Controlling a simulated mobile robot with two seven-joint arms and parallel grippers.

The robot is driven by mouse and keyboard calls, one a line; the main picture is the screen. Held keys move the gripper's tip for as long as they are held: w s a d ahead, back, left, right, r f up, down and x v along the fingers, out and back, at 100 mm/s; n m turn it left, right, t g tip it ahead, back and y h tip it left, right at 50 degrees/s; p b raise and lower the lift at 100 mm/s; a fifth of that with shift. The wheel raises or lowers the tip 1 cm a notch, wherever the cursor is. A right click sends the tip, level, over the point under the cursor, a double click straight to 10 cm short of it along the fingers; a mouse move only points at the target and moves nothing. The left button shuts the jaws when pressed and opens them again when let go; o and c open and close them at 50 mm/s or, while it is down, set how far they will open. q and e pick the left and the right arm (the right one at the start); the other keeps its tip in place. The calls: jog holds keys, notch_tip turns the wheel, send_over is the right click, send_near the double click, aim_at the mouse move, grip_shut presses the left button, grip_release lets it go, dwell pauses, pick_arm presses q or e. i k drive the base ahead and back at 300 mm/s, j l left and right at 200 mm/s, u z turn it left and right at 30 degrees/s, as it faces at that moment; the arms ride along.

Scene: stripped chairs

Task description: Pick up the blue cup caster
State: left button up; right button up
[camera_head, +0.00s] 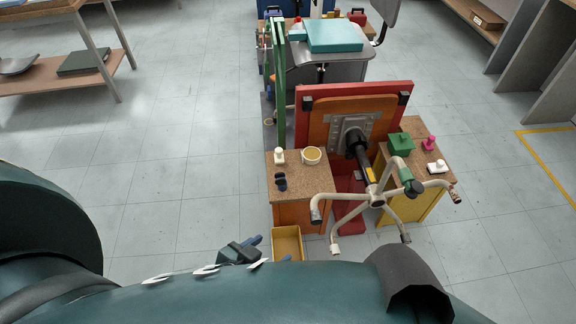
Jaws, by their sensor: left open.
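A small dark navy caster (281,182) stands on the speckled top of the left orange cabinet (262,188), near its front edge. It is the bluest caster I can make out; its exact shape is too small to tell. My left gripper (262,250) shows low in the head view, just above my arm, with blue fingers apart and nothing between them. It is nearer to me than the caster and a little left of it in the picture. Part of the gripper is hidden by my arm. My right gripper is not in view.
A white caster (279,157) and a yellowish round dish (311,155) are behind the navy caster. A tipped chair base (375,197) spreads its legs to the right. A yellow bin (287,238) is below the cabinet. Floor at left is clear.

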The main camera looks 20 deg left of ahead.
aim_at(281, 181)
jog(key=i+l, duration=0.15)
jog(key=l, duration=0.2)
jog(key=i+l+u, duration=0.15)
jog(key=l, duration=0.2)
jog(key=i+l, duration=0.1)
jog(key=l, duration=0.4)
jog(key=i+l+u, duration=0.1)
jog(key=l, duration=0.4)
jog(key=k+l+u, duration=0.1)
jog(key=l, duration=0.25)
jog(key=k+l, duration=0.1)
jog(key=l, duration=0.25)
jog(key=u, duration=0.05)
